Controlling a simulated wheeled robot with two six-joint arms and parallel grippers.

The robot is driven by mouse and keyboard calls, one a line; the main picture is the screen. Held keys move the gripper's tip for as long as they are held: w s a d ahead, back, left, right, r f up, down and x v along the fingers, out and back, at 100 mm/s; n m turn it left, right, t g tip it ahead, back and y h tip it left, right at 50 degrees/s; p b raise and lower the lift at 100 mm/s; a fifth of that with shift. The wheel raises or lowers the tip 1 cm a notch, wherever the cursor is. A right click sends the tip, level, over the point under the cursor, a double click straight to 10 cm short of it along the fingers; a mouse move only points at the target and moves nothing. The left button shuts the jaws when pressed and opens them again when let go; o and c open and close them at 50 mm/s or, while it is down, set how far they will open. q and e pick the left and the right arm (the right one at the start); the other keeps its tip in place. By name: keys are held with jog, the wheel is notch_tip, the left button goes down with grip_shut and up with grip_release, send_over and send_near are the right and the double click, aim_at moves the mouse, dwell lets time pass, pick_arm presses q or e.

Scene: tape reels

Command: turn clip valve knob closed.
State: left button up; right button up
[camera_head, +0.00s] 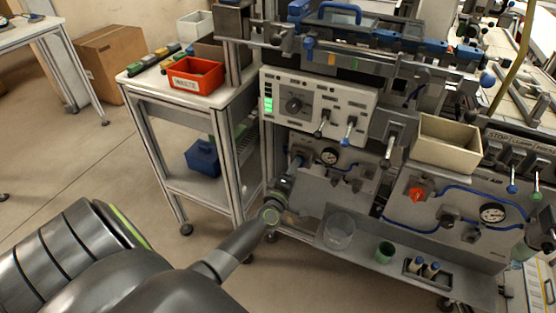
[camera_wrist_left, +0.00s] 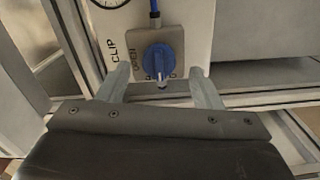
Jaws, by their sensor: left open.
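The clip valve knob (camera_wrist_left: 158,60) is blue and sits on a grey square plate (camera_wrist_left: 178,42) with "CLIP" and "OPEN" lettered at its left. A small pale mark shows at the knob's lower edge. My left gripper (camera_wrist_left: 160,78) is open in the left wrist view, with one finger on each side of the knob's lower part. I cannot tell whether the fingers touch it. In the head view my left gripper (camera_head: 294,172) reaches to the left end of the lower panel, and the knob is mostly hidden there. My right gripper is not in view.
A pressure gauge (camera_head: 329,156) is right of the gripper. A control box (camera_head: 318,103) with a dial and levers is above. A clear beaker (camera_head: 339,232) and green cup (camera_head: 384,252) stand on the shelf below. A cart with a red bin (camera_head: 196,74) is at left.

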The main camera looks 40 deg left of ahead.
pick_arm(q)
jog(key=v, duration=1.5)
jog(key=shift+b, duration=0.35)
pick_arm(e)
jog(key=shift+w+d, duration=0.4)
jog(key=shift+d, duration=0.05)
pick_arm(q)
jog(key=shift+s+a, duration=0.1)
jog(key=shift+a, duration=0.05)
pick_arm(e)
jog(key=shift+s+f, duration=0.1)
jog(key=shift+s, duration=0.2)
